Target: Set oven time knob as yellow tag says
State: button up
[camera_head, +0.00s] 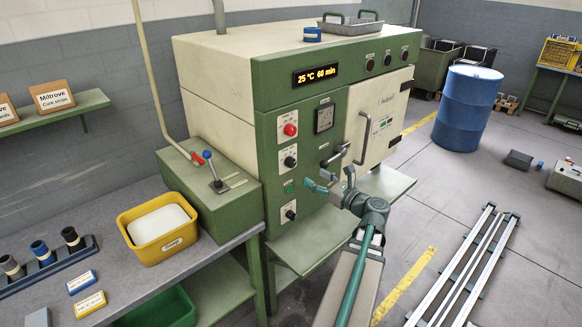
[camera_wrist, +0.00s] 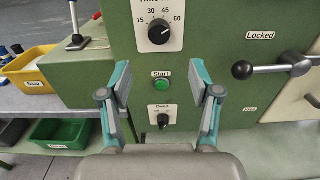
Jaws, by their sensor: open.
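The oven time knob (camera_wrist: 158,32), black on a white dial marked 15, 30, 45 and 60, is at the top of the wrist view. Its pointer appears turned toward the upper right, near 60. In the head view the time knob (camera_head: 290,162) is below a red knob. The oven display (camera_head: 315,74) reads 25 °C 60 min. A yellow-edged tag (camera_head: 90,305) lies on the left bench; its print is too small to read. My gripper (camera_head: 332,180) is open and empty before the panel. In the wrist view its fingers (camera_wrist: 160,80) flank the green Start button, below the time knob, not touching it.
A lower Oven knob (camera_wrist: 162,118) is beneath Start. The door's Locked handle (camera_wrist: 270,68) sticks out at right. A blue-edged tag (camera_head: 82,282) and a yellow bin (camera_head: 158,228) are on the bench. A shelf (camera_head: 375,188) juts out under the oven door.

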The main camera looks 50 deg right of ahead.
aim_at(293, 165)
jog(key=w+p, duration=0.1)
jog(key=w, duration=0.2)
jog(key=w+d+p, duration=0.1)
jog(key=w, duration=0.3)
jog(key=w+p, duration=0.1)
jog(key=w, duration=0.2)
jog(key=shift+w+d, duration=0.2)
jog(key=shift+d, duration=0.2)
jog(key=c, duration=1.1)
jog(key=shift+c, duration=0.2)
